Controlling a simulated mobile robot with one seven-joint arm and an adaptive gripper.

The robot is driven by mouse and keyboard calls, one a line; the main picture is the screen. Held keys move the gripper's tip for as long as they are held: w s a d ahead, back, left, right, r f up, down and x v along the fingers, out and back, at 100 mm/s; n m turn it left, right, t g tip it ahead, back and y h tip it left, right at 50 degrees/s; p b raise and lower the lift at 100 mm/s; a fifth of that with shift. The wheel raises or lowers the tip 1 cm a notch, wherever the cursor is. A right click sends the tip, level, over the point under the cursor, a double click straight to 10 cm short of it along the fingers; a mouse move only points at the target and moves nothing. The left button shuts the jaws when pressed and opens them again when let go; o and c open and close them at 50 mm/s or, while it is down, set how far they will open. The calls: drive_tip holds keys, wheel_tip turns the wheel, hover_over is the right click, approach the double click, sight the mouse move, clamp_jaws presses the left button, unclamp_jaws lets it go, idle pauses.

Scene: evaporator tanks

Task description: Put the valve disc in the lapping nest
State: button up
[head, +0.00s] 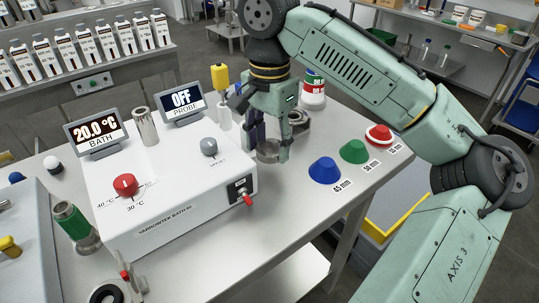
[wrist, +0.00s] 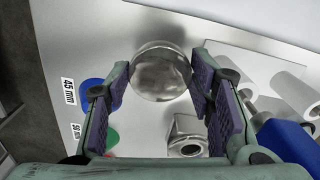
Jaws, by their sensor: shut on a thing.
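The valve disc (wrist: 160,72) is a round, shiny metal piece between my fingertips in the wrist view. In the head view the disc (head: 268,155) is low over the bench, right of the white bath. My gripper (head: 275,142) points down and is shut on it; the fingers (wrist: 160,85) touch its two sides. Whether the disc clears the bench is hard to tell. A metal fitting with a round opening (wrist: 187,140), perhaps the lapping nest, stands beside the disc. In the head view this fitting (head: 299,120) is just behind and right of my gripper, partly hidden by it.
A red, white and green container (head: 313,90) stands behind.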

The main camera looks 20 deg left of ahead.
sight(270, 148)
drive_tip(key=shift+f, duration=1.9)
drive_tip(key=shift+f, duration=0.2)
drive_tip(key=o, duration=1.5)
